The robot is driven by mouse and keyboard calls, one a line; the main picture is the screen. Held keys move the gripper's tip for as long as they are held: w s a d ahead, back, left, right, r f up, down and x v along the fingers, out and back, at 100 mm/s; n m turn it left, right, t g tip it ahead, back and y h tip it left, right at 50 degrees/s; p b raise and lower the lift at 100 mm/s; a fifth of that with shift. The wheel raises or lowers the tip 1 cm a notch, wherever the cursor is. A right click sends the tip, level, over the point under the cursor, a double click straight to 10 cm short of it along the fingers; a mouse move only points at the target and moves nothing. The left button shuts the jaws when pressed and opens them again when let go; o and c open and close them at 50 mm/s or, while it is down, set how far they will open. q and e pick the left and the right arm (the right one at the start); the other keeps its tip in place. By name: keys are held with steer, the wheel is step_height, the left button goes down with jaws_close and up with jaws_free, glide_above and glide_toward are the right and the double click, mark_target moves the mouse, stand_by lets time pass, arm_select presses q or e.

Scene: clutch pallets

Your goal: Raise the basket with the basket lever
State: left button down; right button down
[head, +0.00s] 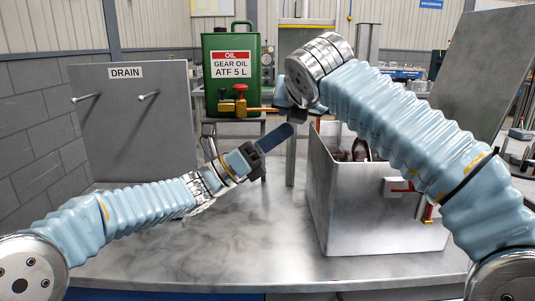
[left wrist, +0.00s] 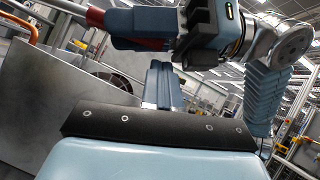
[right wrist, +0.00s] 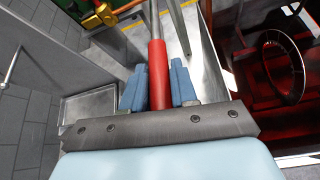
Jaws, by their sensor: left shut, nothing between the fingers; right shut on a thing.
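The basket lever's red grip (right wrist: 157,75) sits between the blue fingers of my right gripper (right wrist: 158,85), which is shut on it. The left wrist view shows my right gripper (left wrist: 205,35) at a dark red grip (left wrist: 135,42) on a grey rod. In the head view my right gripper (head: 290,108) is above the tank's left rim, and the lever is mostly hidden there. My left gripper (head: 276,138) is shut and empty, just below and left of the right one. The basket cannot be clearly made out; a dark ring (right wrist: 283,68) shows inside the reddish tank interior.
The open grey metal tank (head: 372,215) stands at the right of the table. A green oil can (head: 231,60) and the DRAIN panel (head: 125,115) are at the back. The table's front left and middle (head: 225,235) are clear.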

arm_select(q)
steer(key=shift+w+d+r, duration=0.15)
steer(key=shift+w+r, duration=0.05)
steer(key=shift+r, duration=0.35)
